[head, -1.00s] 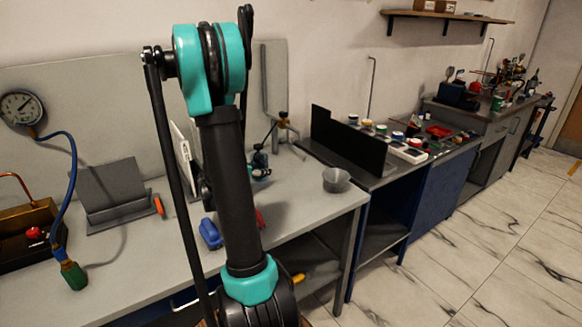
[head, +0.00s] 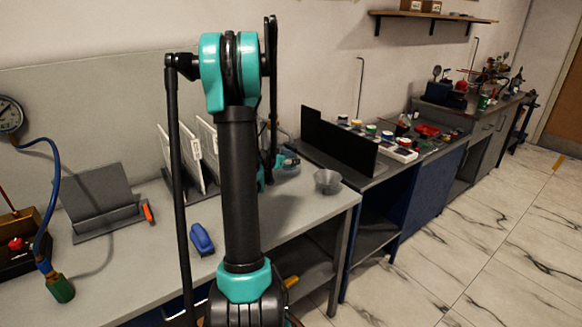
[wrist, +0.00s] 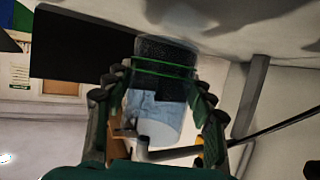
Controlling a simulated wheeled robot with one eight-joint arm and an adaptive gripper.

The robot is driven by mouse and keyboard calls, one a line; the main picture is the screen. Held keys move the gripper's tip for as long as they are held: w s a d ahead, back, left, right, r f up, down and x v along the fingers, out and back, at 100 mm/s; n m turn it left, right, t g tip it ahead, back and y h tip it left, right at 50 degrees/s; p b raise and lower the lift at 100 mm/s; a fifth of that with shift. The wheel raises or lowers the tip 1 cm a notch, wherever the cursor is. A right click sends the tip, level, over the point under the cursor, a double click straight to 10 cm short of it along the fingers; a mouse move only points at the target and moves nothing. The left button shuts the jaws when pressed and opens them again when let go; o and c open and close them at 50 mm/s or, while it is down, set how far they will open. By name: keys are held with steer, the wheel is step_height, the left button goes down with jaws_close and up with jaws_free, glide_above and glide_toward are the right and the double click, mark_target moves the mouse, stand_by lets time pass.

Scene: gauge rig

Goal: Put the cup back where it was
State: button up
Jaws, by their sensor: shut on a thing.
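In the wrist view my gripper (wrist: 160,84) is shut on a pale, rounded cup (wrist: 158,118) with a dark speckled part (wrist: 163,50) beyond it. The fingers lie on both sides of it, and thin green lines cross between them. In the head view my arm hides most of the gripper; only a bit of teal and pale shapes (head: 287,160) shows behind it. A grey, flared vessel (head: 327,181) stands upright at the bench's right end, apart from my arm.
The grey bench (head: 110,270) holds a blue object (head: 201,240), a dark stand (head: 105,200), white panels in a rack (head: 197,150), and a gauge (head: 10,115) with a blue hose. A black upright panel (head: 338,143) and small pots stand on the right-hand bench. The floor at right is clear.

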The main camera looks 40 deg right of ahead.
mark_target(291, 166)
steer(key=shift+s+d, duration=0.1)
steer(key=shift+d, duration=0.45)
steer(key=shift+f, duration=1.75)
steer(key=shift+f, duration=0.1)
steer(key=o, duration=1.1)
steer(key=shift+o, duration=0.2)
steer(key=v, duration=1.2)
